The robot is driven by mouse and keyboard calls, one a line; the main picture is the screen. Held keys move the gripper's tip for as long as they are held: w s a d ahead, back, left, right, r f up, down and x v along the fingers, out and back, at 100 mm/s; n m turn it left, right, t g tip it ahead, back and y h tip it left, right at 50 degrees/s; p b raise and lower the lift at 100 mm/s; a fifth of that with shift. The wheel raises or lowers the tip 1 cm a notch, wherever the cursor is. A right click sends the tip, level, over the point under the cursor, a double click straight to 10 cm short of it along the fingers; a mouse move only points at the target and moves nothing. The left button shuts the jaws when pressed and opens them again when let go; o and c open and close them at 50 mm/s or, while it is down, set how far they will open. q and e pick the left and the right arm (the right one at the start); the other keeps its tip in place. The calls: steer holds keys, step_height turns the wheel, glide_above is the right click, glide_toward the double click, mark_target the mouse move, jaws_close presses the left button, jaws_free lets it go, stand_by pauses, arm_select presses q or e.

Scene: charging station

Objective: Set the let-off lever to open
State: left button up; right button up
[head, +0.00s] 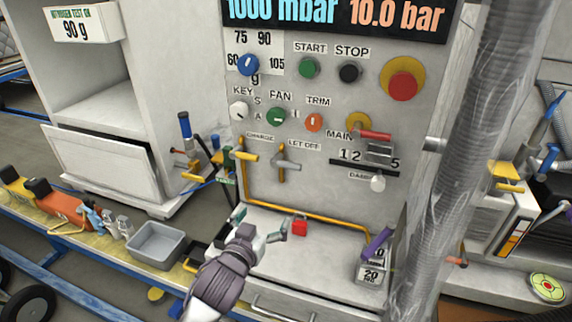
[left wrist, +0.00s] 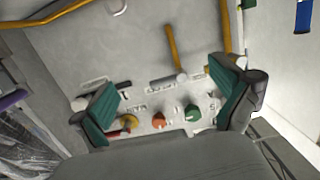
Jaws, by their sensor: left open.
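The let-off lever (head: 288,163) is a grey handle on a short yellow pipe under the LET OFF label, on the pale panel. It points right, roughly level. In the left wrist view the panel appears upside down, and the lever (left wrist: 181,78) shows at the end of the yellow pipe, between and beyond my fingers. My left gripper (head: 260,224) is open and empty, below the lever and apart from it, over the ledge. Its teal-padded fingers (left wrist: 168,105) frame the knobs in the left wrist view. My right gripper is out of view.
The yellow charge lever (head: 246,156) sits just left of the let-off lever. A yellow pipe (head: 310,222) runs along the panel's lower part. A clear-wrapped hose (head: 462,130) hangs at right. A grey bin (head: 157,245) stands left.

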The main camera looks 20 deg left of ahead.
arm_select(q)
steer(key=t, duration=0.2)
glide_toward(285, 165)
steer(key=s, duration=0.3)
steer(key=w, duration=1.4)
steer(key=shift+d+p, duration=0.1)
steer(key=shift+p, duration=0.3)
steer(key=shift+s, duration=0.1)
steer(key=c, duration=1.5)
